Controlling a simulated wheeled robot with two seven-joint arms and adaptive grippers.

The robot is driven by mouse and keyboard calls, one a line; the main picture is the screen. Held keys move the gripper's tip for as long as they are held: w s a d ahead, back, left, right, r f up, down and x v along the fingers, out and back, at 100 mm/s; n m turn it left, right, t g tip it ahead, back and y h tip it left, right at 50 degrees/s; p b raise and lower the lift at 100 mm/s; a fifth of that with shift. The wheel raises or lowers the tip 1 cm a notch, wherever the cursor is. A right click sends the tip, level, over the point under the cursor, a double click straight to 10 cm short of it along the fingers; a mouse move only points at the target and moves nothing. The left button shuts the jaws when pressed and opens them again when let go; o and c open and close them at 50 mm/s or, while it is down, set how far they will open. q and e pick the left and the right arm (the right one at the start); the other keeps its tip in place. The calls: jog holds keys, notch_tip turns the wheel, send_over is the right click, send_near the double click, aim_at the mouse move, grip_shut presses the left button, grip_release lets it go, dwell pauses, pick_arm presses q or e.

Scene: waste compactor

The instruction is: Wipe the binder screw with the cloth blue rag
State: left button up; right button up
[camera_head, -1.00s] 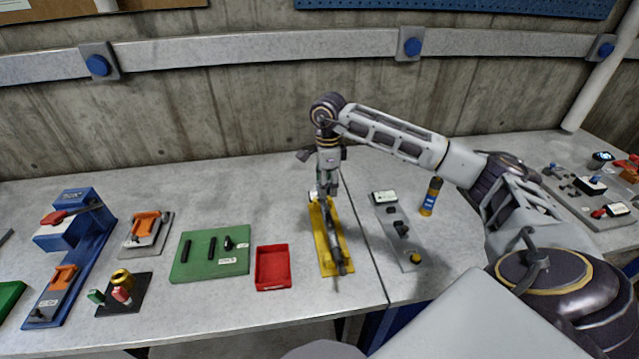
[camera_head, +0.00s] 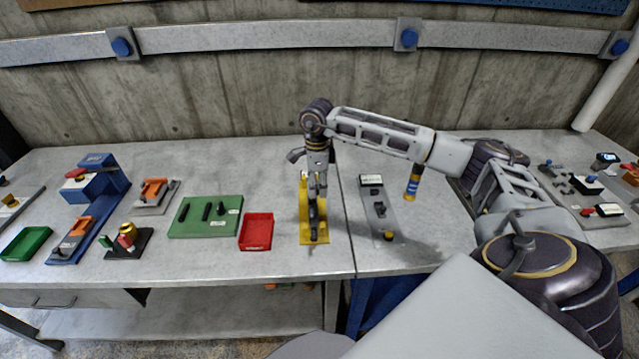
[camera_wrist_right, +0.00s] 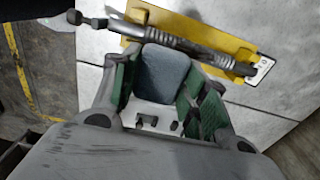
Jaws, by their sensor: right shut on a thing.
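The binder screw (camera_wrist_right: 190,45) is a grey threaded rod along a yellow base plate (camera_head: 306,238) on the table. In the head view much of it is hidden behind my right gripper (camera_head: 317,190). In the right wrist view my right gripper (camera_wrist_right: 165,95) is shut on the folded blue rag (camera_wrist_right: 163,73), held between its green finger pads. The rag is right by the rod; I cannot tell for certain whether they touch. My left gripper is not in view.
A red tray (camera_head: 256,247) stands just left of the yellow plate, and a green board (camera_head: 178,230) lies further left. A grey panel (camera_head: 381,212) with knobs and a blue-and-orange bottle (camera_head: 413,183) are to the right. The table behind is mostly clear.

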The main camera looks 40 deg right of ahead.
jog(key=shift+s+a, duration=0.15)
jog(key=shift+a, duration=0.35)
jog(key=shift+w+a+f, duration=0.1)
jog(key=shift+w+a, duration=0.15)
jog(key=shift+w, duration=0.1)
jog(key=shift+w+m, duration=0.1)
jog(key=shift+m, duration=0.2)
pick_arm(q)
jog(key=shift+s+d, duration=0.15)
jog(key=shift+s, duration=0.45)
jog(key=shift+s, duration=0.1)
